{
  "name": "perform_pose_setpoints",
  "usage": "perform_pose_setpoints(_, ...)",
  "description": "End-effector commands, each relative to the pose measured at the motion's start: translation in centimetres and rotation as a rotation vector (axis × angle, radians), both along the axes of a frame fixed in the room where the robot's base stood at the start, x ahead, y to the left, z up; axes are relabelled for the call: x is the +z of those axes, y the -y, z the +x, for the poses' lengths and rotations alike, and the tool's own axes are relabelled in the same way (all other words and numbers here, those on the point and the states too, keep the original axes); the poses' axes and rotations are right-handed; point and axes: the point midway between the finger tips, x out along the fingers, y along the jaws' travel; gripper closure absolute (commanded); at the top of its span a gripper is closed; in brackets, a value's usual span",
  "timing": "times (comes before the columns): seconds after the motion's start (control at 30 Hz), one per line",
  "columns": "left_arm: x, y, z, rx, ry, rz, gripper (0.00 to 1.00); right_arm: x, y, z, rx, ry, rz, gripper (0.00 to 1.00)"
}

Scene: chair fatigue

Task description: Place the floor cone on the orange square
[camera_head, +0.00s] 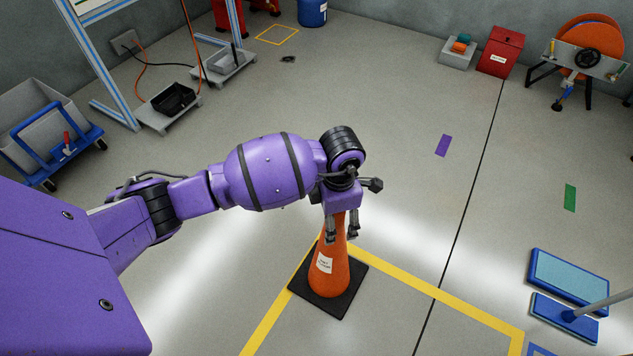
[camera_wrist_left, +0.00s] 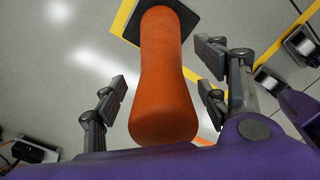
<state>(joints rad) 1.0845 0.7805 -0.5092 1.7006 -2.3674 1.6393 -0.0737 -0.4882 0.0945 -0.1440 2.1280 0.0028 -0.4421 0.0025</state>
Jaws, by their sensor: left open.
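The floor cone (camera_head: 325,270) is orange with a white label and a black square base. It stands upright on the floor, its base over a corner of a large yellow floor outline. My left gripper (camera_head: 342,237) is above the cone with its fingers open on either side of the upper cone. In the left wrist view the orange cone (camera_wrist_left: 165,60) lies between the spread fingers, with visible gaps on both sides. A small orange-yellow square outline (camera_head: 269,42) is on the floor at the back and looks empty. My right gripper is out of view.
A blue drum (camera_head: 312,12) stands right of the small square. Low platforms with trays (camera_head: 170,105) and a blue cart (camera_head: 60,145) are at left. A red box (camera_head: 500,52) is at back right, blue pads (camera_head: 570,278) at right. The middle floor is mostly clear.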

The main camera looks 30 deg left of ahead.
Motion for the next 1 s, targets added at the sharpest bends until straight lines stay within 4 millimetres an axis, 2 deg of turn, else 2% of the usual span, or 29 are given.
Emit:
perform_pose_setpoints(0.03,1.6,0.0,0.4,-0.002,0.011,0.001,0.33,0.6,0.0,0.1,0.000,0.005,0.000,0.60)
perform_pose_setpoints(0.2,5.5,0.0,0.5,-0.003,0.014,0.001,0.33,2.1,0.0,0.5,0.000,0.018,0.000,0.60)
perform_pose_setpoints(0.43,9.7,0.1,0.4,-0.003,0.012,0.000,0.33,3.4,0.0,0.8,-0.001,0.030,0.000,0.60)
perform_pose_setpoints(0.63,11.1,0.1,0.3,-0.001,0.008,0.000,0.33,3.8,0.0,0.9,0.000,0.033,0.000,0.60)
perform_pose_setpoints(1.0,11.2,0.1,0.3,-0.001,0.006,0.000,0.33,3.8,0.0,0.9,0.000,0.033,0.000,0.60)
